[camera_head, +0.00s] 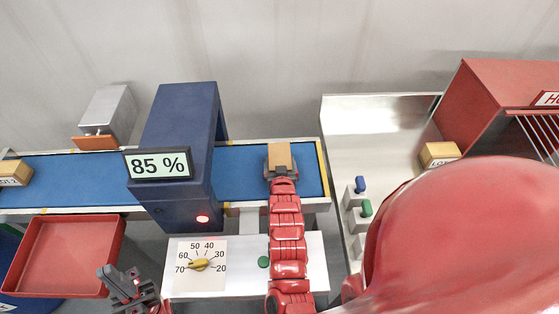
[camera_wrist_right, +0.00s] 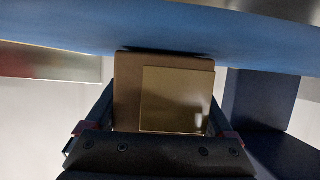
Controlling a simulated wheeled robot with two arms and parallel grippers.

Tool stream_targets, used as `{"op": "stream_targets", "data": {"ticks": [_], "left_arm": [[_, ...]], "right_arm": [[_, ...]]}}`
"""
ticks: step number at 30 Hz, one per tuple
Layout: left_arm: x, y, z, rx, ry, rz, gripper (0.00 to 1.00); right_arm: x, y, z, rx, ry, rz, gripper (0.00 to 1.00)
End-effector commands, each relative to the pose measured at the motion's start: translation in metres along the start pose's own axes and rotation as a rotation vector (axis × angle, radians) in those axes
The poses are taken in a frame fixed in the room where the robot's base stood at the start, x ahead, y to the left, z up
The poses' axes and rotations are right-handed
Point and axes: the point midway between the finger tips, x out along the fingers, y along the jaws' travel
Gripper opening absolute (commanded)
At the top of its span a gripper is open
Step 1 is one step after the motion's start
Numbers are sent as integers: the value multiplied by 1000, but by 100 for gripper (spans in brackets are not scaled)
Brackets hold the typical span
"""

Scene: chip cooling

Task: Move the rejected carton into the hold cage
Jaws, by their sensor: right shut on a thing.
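A small tan carton (camera_head: 279,155) is at the right end of the blue conveyor belt (camera_head: 240,175). My right gripper (camera_head: 281,172) is shut on it, reaching in from the front. In the right wrist view the brown carton (camera_wrist_right: 128,90) with a paler panel sits between the dark fingers, close to the blue belt; whether it touches the belt I cannot tell. The red hold cage (camera_head: 490,95), with a partly cut-off "HO" sign and pale bars, stands at the far right. My left gripper (camera_head: 128,290) is at the lower left, empty; its jaw opening is unclear.
A labelled carton (camera_head: 440,153) stands before the cage; another (camera_head: 14,172) is at the belt's left. A red tray (camera_head: 65,255), dial panel (camera_head: 200,265) and button boxes (camera_head: 357,195) stand nearby.

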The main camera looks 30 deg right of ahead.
Motion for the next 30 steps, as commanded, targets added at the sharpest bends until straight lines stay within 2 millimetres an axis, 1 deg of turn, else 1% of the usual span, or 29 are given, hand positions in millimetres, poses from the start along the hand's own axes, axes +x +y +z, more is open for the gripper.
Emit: {"op": "stream_targets", "data": {"ticks": [4, 8, 9, 10, 11, 17, 20, 22, 26, 30], "left_arm": [[-1, 0, 0, 0, 0, 0, 0], [-6, 0, 1, 0, 0, 0, 0], [-4, 0, 1, 0, 0, 0, 0], [-4, 0, 1, 0, 0, 0, 0], [-4, 0, 1, 0, 0, 0, 0], [-3, 0, 0, 0, 0, 0, 0], [2, 0, 0, 0, 0, 0, 0], [-3, 0, 0, 0, 0, 0, 0], [-8, 0, 1, 0, 0, 0, 0], [-13, 1, 2, 0, 0, 0, 0]], "right_arm": [[0, 0, 0, 0, 2, 0, 9], [2, 0, 4, 0, 2, 0, 9], [1, 0, 3, 0, 2, 0, 93], [1, 0, 2, 0, 2, 0, 98], [1, 0, 2, 0, 2, 0, 100], [1, 0, 2, 0, 1, 0, 100], [-1, 0, -2, 0, 1, 0, 100], [-5, -2, 1, 0, 2, -3, 100], [-23, -2, 1, 3, 5, -4, 100], [-51, -4, 2, 2, 1, -7, 100]]}}
